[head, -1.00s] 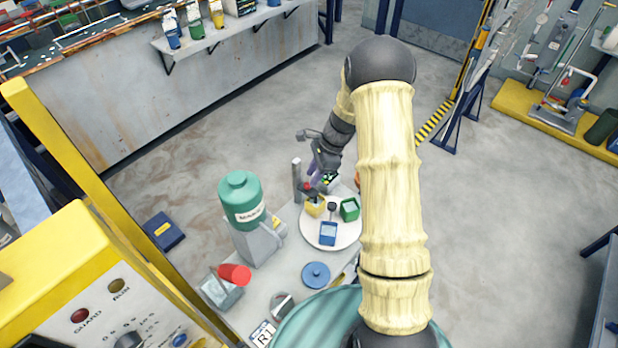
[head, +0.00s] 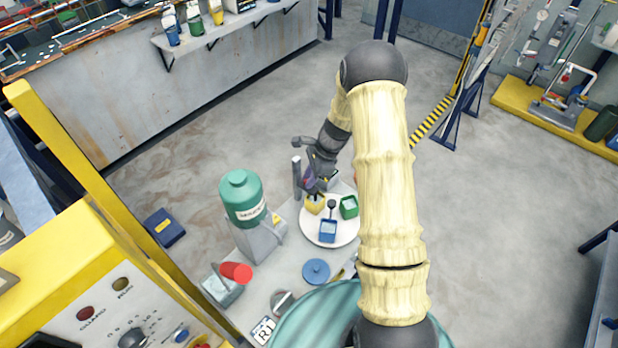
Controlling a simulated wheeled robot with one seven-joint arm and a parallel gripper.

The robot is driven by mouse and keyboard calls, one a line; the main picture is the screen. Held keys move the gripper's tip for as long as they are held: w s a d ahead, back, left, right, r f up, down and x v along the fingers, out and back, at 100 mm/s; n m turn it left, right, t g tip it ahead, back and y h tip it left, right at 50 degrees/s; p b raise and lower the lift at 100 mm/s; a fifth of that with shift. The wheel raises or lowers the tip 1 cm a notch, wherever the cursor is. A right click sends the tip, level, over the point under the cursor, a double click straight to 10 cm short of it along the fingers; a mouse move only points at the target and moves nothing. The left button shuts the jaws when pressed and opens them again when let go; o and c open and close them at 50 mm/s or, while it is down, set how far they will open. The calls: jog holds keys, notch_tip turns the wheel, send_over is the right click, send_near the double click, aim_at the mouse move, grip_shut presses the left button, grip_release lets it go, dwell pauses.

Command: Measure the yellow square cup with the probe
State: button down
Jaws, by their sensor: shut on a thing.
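The yellow square cup (head: 314,205) stands on a round white plate (head: 325,240) at the plate's upper left. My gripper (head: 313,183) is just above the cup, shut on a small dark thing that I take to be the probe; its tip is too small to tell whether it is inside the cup. A blue square cup (head: 328,231) and a green square cup (head: 348,207) stand on the same plate, with a small dark round-topped piece (head: 332,204) between them.
A grey post (head: 297,177) stands close left of my gripper. A green-topped dispenser (head: 243,198), a red-ended container (head: 236,272) and a blue disc (head: 316,271) share the table. A yellow control cabinet (head: 70,285) is at lower left.

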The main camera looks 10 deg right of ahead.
notch_tip(320, 180, up, 6)
jog(key=shift+f+p, duration=0.25)
jog(key=shift+p, duration=0.95)
jog(key=shift+w, duration=0.1)
jog(key=shift+r, duration=0.1)
jog(key=c, duration=1.6)
grip_release()
jog(key=shift+d, duration=0.1)
jog(key=shift+d+r, duration=0.1)
jog(key=shift+r, duration=0.2)
jog(key=b+v, duration=0.4)
jog(key=v, duration=1.2)
jog(key=shift+d+r+b, duration=0.15)
jog(key=shift+r+b, duration=0.15)
jog(key=shift+r, duration=0.05)
